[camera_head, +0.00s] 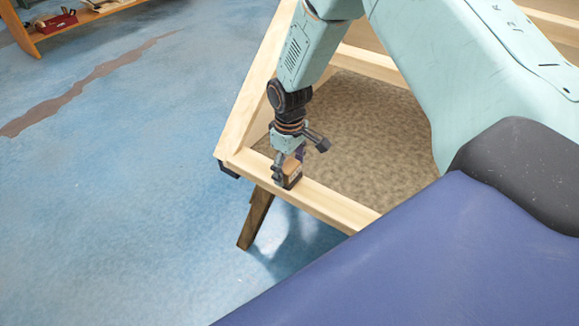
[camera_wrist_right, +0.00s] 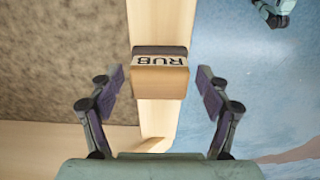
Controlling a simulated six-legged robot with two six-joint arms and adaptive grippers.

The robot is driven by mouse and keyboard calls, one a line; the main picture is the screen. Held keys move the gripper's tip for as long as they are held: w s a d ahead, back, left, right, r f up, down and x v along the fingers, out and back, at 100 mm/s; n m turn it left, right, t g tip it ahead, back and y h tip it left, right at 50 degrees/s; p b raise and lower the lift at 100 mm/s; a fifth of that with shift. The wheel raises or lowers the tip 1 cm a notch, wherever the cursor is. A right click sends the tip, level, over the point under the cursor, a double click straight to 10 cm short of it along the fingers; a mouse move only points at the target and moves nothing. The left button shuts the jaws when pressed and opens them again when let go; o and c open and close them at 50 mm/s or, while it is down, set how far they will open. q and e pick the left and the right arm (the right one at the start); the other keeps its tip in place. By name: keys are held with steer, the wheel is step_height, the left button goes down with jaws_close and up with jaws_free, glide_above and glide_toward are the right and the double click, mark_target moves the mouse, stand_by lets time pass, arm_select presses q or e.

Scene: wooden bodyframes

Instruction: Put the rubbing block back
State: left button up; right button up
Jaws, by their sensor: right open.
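The rubbing block (camera_head: 293,174) is a small tan wooden block with a dark layer and a pale label. It sits on the front wooden rail of the frame, near the frame's left corner. In the right wrist view the block (camera_wrist_right: 160,80) shows the label "RUB". My right gripper (camera_head: 287,170) points down over the rail at the block. Its fingers are open, one on each side of the block, with gaps visible on both sides in the wrist view. The gripper partly hides the block in the head view. My left gripper is not in the head view.
The wooden frame (camera_head: 335,207) surrounds a speckled brown panel (camera_head: 375,135) and has a splayed leg (camera_head: 255,218). An orange-brown wooden bench (camera_head: 75,27) with tools stands at the far upper left. The blue floor (camera_head: 120,200) on the left is clear.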

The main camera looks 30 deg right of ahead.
mark_target(290, 165)
step_height(290, 165, up, 12)
steer(key=p, duration=0.2)
steer(key=shift+f, duration=0.1)
stand_by(0.3)
step_height(290, 165, down, 13)
steer(key=shift+r+b, duration=0.15)
steer(key=shift+b, duration=1.1)
steer(key=shift+w+r+p, duration=0.15)
steer(key=shift+r+p, duration=0.15)
steer(key=shift+r, duration=1.1)
